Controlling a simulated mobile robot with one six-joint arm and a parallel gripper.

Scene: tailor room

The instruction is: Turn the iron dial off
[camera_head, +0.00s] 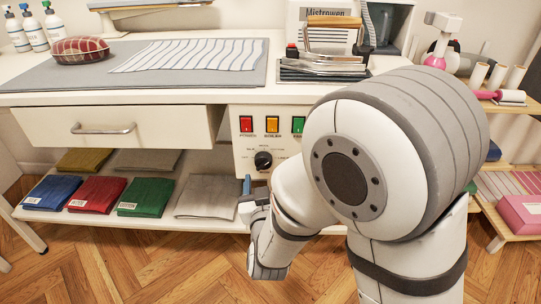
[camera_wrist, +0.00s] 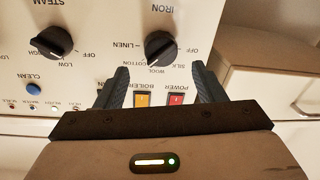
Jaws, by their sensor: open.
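The iron dial (camera_head: 263,160) is a round black knob on the white control panel, below the coloured switches. In the wrist view, where the panel shows upside down, the iron dial (camera_wrist: 160,48) has a raised grip bar and labels such as LINEN, COTTON, WOOL and SILK around it. My gripper (camera_head: 247,186) is low in front of the panel, a little left of and below the dial. In the wrist view my gripper (camera_wrist: 161,78) is open and empty, its two dark fingers apart, with the dial seen between and beyond their tips.
The red power switch (camera_wrist: 176,98) and yellow boiler switch (camera_wrist: 142,99) sit close to the dial. A second black steam dial (camera_wrist: 52,42) is beside it. A drawer (camera_head: 106,127) is left of the panel. A shelf (camera_head: 105,218) with folded cloths lies below.

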